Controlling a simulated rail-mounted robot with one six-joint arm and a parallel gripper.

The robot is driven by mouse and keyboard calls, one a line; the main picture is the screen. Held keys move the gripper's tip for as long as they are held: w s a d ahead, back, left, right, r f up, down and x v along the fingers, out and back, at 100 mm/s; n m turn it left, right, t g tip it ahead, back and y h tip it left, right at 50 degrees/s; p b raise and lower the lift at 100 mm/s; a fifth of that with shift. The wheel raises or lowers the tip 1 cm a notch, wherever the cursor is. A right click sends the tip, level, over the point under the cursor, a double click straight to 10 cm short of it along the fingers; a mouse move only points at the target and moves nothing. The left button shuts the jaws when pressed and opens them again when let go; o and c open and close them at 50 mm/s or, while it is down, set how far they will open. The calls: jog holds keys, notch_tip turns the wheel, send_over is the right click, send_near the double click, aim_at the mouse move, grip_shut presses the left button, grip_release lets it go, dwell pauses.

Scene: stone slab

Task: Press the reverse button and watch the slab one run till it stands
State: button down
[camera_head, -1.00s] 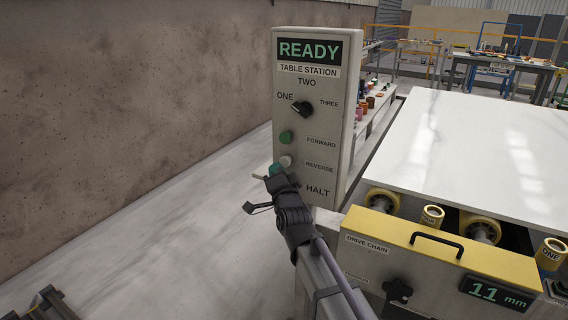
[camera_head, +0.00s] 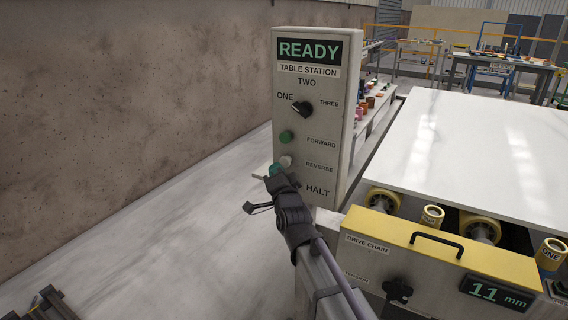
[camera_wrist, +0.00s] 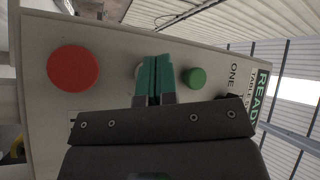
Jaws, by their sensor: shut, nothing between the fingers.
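The grey control panel (camera_head: 345,150) stands upright with a lit READY display (camera_head: 309,51). The white reverse button (camera_head: 286,161) shows just above my fingertips, and only its edge shows behind them in the wrist view (camera_wrist: 138,70). My gripper (camera_head: 275,171) is shut and empty, its teal fingertips in front of the panel at that button; I cannot tell whether they touch it. The fingers also show in the wrist view (camera_wrist: 155,62). The pale slab (camera_head: 460,135) lies flat on yellow rollers at the right.
The green forward button (camera_head: 286,137) is above reverse. The red button (camera_wrist: 73,68) shows in the wrist view; my gripper hides it in the head view. The selector knob (camera_head: 302,108) is higher up. A yellow-topped drive chain housing (camera_head: 430,245) has a readout (camera_head: 496,293) showing 11 mm.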

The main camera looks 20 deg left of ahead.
jog(key=shift+w+d, duration=0.1)
jog(key=shift+w, duration=0.3)
jog(key=shift+w+d, duration=0.15)
jog(key=shift+w, duration=0.4)
dwell(0.7)
jog(key=shift+s+a, duration=0.25)
jog(key=shift+s, duration=0.8)
jog(key=s, duration=0.2)
jog(key=s+a, duration=0.1)
jog(key=s, duration=0.1)
jog(key=shift+s+a, duration=0.1)
jog(key=shift+s, duration=0.25)
